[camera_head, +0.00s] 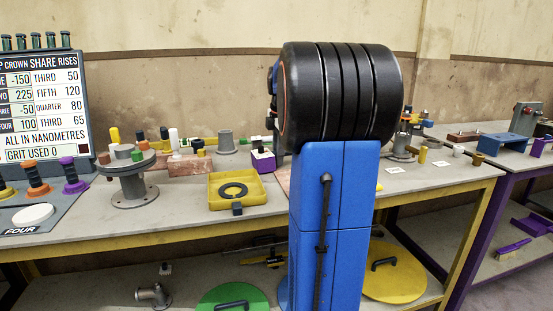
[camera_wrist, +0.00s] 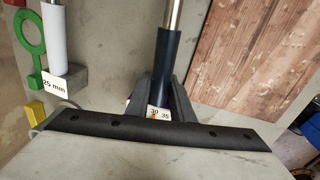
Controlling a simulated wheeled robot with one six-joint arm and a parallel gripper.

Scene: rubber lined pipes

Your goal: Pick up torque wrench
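In the wrist view, a tool with a bright metal shaft and a dark blue handle (camera_wrist: 162,65), which looks like the torque wrench, runs down from the top edge. A small white scale marked 30 and 35 (camera_wrist: 158,113) shows at its lower end. The dark wedge-shaped fingers of my gripper (camera_wrist: 162,88) appear on both sides of the handle, close to it. Whether they press on it or leave a small gap is unclear. The wrench's far end is out of frame. In the head view my blue and black arm hides the gripper, and I cannot make out the wrench.
A wooden-looking board (camera_wrist: 250,55) lies right of the handle in the wrist view. A white cylinder (camera_wrist: 54,40) and a green ring gauge (camera_wrist: 28,35) are at left. In the head view, a yellow tray (camera_head: 236,205) and a grey flanged pipe (camera_head: 133,185) stand on the bench.

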